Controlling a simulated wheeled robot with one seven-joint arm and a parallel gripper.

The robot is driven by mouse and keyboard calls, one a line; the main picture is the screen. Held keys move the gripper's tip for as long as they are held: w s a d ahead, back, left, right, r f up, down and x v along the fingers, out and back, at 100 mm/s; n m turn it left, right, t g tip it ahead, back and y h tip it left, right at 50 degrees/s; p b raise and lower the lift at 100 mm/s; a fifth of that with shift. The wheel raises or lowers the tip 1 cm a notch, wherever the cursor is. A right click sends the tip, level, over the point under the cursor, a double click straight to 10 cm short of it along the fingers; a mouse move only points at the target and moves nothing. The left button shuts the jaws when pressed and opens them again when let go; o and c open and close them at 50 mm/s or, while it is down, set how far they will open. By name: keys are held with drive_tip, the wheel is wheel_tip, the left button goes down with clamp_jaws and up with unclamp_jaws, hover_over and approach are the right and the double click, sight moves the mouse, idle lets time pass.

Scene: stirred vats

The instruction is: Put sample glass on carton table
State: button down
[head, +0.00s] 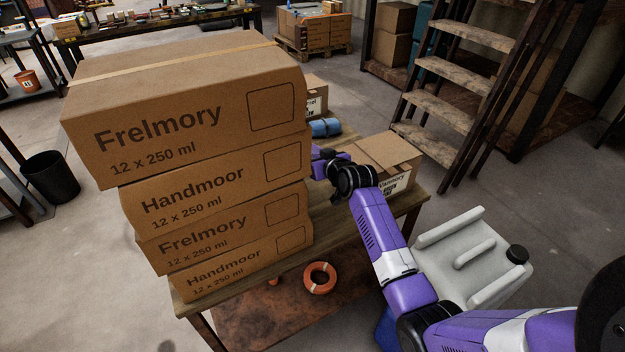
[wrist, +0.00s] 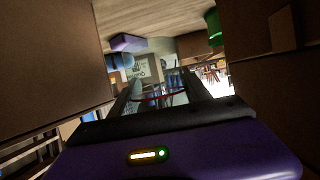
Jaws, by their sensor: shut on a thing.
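The carton table (head: 338,232) is a wooden table bearing a tall stack of cartons (head: 200,135) at its left. My arm reaches over the table's right part, and its purple wrist end goes behind the stack in the head view. The stack hides my gripper there. In the wrist view my gripper (wrist: 160,95) is shut on a clear thing, seemingly the sample glass (wrist: 160,87), with a thin red line across it. The glass is dim and partly hidden by the gripper body. I cannot tell whether it touches the table. Brown carton walls stand close on both sides.
A smaller carton (head: 388,158) stands at the table's right, by my arm. A blue roll (head: 325,127) and another carton (head: 316,97) lie beyond. An orange ring (head: 320,278) is on the lower shelf. A white jerrycan (head: 470,258) is right of the table. Some bare wood shows between the cartons.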

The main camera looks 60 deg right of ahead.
wheel_tip(320, 180, down, 9)
drive_tip(key=shift+r+b, duration=0.2)
drive_tip(key=shift+b, duration=0.25)
drive_tip(key=shift+f, duration=0.1)
drive_tip(key=c, duration=0.5)
unclamp_jaws()
drive_tip(key=shift+f, duration=0.1)
drive_tip(key=shift+r, duration=0.25)
drive_tip(key=shift+s+a, duration=0.2)
drive_tip(key=shift+s, duration=0.1)
drive_tip(key=v, duration=1.1)
drive_tip(key=shift+s+a+p, duration=0.1)
drive_tip(key=shift+p, duration=0.3)
